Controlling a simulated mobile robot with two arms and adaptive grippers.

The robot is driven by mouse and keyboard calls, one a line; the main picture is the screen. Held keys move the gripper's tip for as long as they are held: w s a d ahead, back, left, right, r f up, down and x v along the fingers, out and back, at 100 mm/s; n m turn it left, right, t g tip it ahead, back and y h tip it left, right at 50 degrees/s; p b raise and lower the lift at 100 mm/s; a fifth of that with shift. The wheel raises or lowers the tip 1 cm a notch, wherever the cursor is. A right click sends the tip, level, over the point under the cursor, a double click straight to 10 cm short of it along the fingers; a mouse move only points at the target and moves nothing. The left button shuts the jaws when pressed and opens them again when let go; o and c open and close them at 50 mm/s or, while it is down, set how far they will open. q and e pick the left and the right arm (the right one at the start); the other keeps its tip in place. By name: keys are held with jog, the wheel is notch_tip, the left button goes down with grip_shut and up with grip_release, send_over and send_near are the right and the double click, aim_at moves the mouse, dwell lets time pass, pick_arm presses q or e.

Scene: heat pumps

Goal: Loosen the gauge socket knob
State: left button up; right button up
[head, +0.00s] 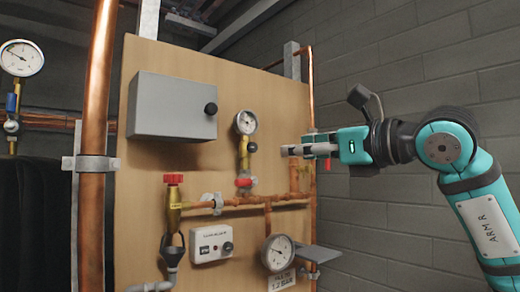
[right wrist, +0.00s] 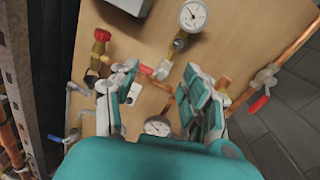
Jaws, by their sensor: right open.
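A small black knob (head: 252,147) sits on the side of the brass socket (head: 244,158) below the upper pressure gauge (head: 245,122) on the wooden panel. In the right wrist view, the same gauge (right wrist: 193,15) and its brass socket (right wrist: 180,40) are at the top, beyond my fingers. My right gripper (head: 288,150) reaches in from the right at about the knob's height. It is apart from the knob and to its right in the head view. In the right wrist view its fingers (right wrist: 163,82) are spread with nothing held between them. My left gripper does not show.
A red handle (head: 244,182) is below the socket, above copper pipes (head: 265,201). A grey box (head: 172,107) with a black knob is at the upper left. A lower gauge (head: 278,252) and grey shelf (head: 315,258) are below. A copper pipe (head: 311,100) runs along the panel's right edge.

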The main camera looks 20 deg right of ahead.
aim_at(254, 148)
jog(key=shift+m+t+h, duration=0.4)
jog(key=shift+h, duration=0.4)
jog(key=p+x, duration=0.2)
jog(key=x, duration=0.3)
jog(key=d+r+p+x, duration=0.1)
jog(key=p+x, duration=0.1)
jog(key=x, duration=0.3)
jog(key=d+p+x, duration=0.1)
jog(key=p+x, duration=0.1)
jog(key=x, duration=0.3)
jog(key=shift+w+a+r+p, duration=0.2)
jog(key=shift+w+p, duration=0.1)
jog(key=shift+w, duration=0.4)
grip_shut()
